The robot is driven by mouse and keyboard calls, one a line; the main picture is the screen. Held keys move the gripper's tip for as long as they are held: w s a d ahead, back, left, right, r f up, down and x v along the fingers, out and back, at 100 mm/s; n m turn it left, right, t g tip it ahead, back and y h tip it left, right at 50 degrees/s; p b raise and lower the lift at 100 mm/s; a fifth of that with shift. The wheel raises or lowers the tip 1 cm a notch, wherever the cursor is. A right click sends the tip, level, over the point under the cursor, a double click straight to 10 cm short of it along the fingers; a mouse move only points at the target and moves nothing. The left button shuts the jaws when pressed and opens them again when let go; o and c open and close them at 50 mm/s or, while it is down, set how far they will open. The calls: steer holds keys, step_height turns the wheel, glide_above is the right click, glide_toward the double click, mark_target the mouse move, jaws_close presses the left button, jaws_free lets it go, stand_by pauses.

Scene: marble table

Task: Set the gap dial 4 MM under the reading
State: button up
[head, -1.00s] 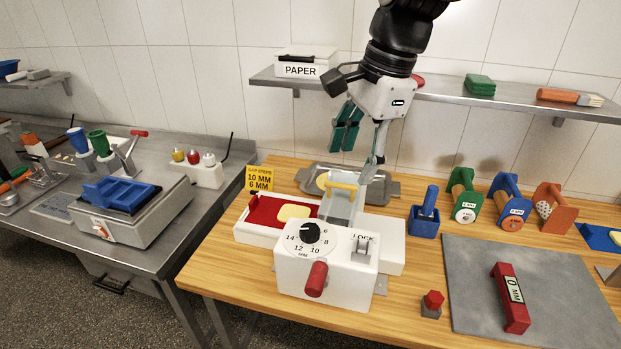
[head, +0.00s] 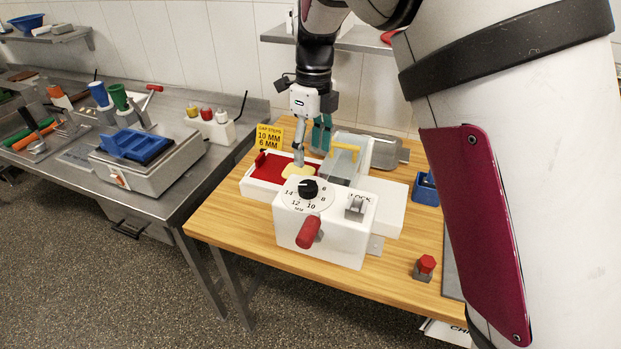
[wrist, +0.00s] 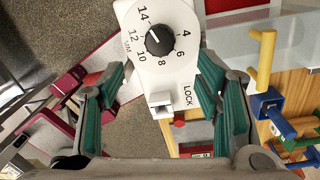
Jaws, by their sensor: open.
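The white machine (head: 340,246) stands on the wooden table. Its black gap dial knob (head: 308,189) sits on a round scale marked 4 to 14. In the wrist view the knob (wrist: 155,41) lies ahead of my fingers, with a white mark on it; I cannot tell its exact setting. The LOCK switch (head: 355,208) is right of the dial, and a red crank handle (head: 308,232) is on the front. My gripper (head: 310,150) is open and empty above and behind the dial; its teal-padded fingers (wrist: 166,88) are spread in the wrist view.
A yellow sign (head: 269,137) reads GAP STEPS, 10 MM, 6 MM. A red tray (head: 267,168) holds a pale yellow slab (head: 300,176). A yellow bar (head: 345,150) stands on the machine. My arm hides the table's right side.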

mark_target(309, 185)
steer(key=f, duration=0.6)
steer(key=f+p, duration=0.1)
steer(key=f, duration=0.2)
steer(key=shift+s+a+f, duration=0.1)
steer(key=shift+s+a, duration=0.05)
steer(key=shift+s, duration=0.1)
steer(key=c, duration=1.2)
